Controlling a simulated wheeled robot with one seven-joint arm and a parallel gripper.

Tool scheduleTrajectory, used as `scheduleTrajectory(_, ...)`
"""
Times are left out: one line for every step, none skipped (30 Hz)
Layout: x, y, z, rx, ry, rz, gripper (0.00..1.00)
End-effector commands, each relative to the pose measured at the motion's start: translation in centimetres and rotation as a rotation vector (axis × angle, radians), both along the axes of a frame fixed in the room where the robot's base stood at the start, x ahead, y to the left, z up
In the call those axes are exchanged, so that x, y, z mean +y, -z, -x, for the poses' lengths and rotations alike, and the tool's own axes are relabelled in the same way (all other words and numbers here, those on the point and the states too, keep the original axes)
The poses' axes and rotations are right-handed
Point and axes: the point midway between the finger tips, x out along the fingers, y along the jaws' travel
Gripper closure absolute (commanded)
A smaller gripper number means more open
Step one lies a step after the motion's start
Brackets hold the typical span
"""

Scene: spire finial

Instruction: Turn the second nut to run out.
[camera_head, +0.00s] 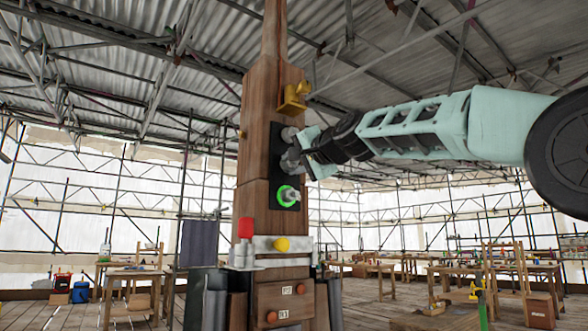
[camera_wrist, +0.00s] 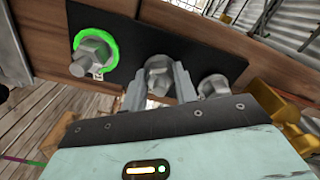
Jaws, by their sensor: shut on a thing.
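A black plate (camera_head: 274,172) is fixed to the upright wooden post (camera_head: 252,140) and carries three grey nuts in a column. The top nut (camera_head: 289,134) and the bottom nut (camera_head: 285,194) are free of my gripper. A bright green ring surrounds the bottom nut, which also shows at left in the wrist view (camera_wrist: 92,55). My gripper (camera_wrist: 160,84) is shut on the middle nut (camera_wrist: 158,72), one finger on each side of it. The third nut (camera_wrist: 212,86) is close beside the right finger. In the head view my gripper (camera_head: 303,158) partly hides the middle nut.
A brass bracket (camera_head: 293,98) juts from the post above the plate, near my wrist. Below are a pale metal band (camera_head: 265,244) with a yellow knob (camera_head: 282,244) and a red-topped item (camera_head: 246,229). Workbenches (camera_head: 130,279) stand far behind; scaffolding surrounds the place.

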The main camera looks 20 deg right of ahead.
Motion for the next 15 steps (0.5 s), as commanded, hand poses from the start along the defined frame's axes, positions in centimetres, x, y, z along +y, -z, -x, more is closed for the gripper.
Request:
scheduleTrajectory(0.03,0.46,-0.05,-0.009,-0.001,0.042,0.94)
scheduleTrajectory(0.02,0.47,-0.07,-0.018,-0.001,0.069,0.94)
scheduleTrajectory(0.0,0.5,-0.08,-0.03,-0.001,0.105,0.94)
scheduleTrajectory(0.01,0.51,-0.09,-0.038,-0.002,0.133,0.94)
scheduleTrajectory(0.01,0.51,-0.09,-0.047,-0.002,0.159,0.94)
scheduleTrajectory(0.04,0.53,-0.09,-0.057,-0.002,0.196,0.94)
scheduleTrajectory(0.05,0.55,-0.1,-0.066,-0.002,0.223,0.94)
scheduleTrajectory(0.06,0.53,-0.1,-0.076,-0.002,0.25,0.94)
scheduleTrajectory(0.05,0.5,-0.09,-0.087,-0.002,0.286,0.94)
scheduleTrajectory(0.03,0.5,-0.1,-0.096,-0.002,0.313,0.94)
scheduleTrajectory(0.02,0.52,-0.1,-0.105,-0.002,0.34,0.94)
scheduleTrajectory(0.01,0.51,-0.09,-0.116,-0.002,0.377,0.94)
scheduleTrajectory(0.0,0.5,-0.09,-0.124,-0.002,0.403,0.94)
scheduleTrajectory(0.01,0.49,-0.08,-0.134,-0.002,0.43,0.94)
scheduleTrajectory(0.04,0.51,-0.09,-0.146,-0.002,0.466,0.94)
